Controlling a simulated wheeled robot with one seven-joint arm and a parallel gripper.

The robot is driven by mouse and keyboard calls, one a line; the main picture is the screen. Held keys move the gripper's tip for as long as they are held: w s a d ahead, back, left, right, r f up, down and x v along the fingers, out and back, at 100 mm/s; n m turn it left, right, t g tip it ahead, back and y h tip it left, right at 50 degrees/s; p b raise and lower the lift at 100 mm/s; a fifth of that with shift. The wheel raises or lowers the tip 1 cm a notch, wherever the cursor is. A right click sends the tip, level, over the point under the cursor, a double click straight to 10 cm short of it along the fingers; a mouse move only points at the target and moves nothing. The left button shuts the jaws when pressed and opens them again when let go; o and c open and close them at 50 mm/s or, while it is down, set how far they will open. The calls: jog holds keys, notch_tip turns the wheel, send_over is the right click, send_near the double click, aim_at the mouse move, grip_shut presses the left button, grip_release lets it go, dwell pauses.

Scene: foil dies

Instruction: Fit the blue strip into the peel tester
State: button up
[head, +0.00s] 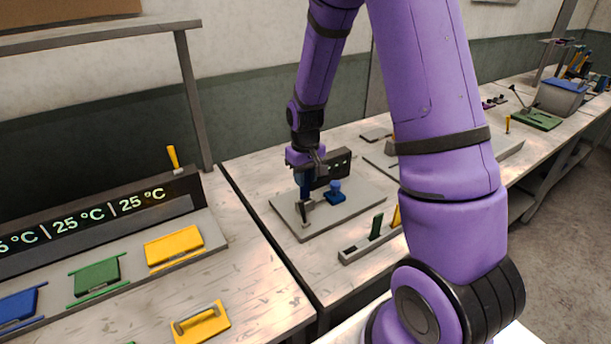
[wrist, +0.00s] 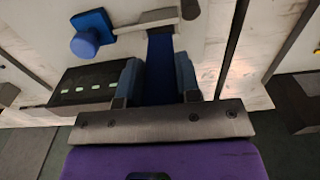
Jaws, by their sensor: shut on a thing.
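My gripper (head: 306,185) is shut on the blue strip, above the left part of the peel tester. In the wrist view the blue strip (wrist: 160,68) lies between the two fingers of my gripper (wrist: 159,80), and its far end is close to a grey bar. I cannot tell whether they touch. The peel tester has a grey base plate (head: 345,213), a dark box (head: 338,166) with small lit marks and a blue block with a round knob (head: 335,190). The block and knob also show in the wrist view (wrist: 88,36). A small lever (head: 304,214) stands at the plate's left.
A grey rack (head: 352,254) in front of the tester holds a green strip (head: 376,226) and a yellow strip, partly hidden by my arm. On the left bench are blue, green and yellow (head: 174,246) dies below a temperature display (head: 100,214). A gap separates the benches.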

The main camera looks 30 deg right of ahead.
aim_at(305, 198)
jog(key=shift+f, duration=2.15)
jog(key=o, duration=1)
jog(key=shift+o, duration=0.2)
jog(key=shift+r, duration=0.1)
notch_tip(305, 198, up, 11)
jog(key=shift+f, duration=0.2)
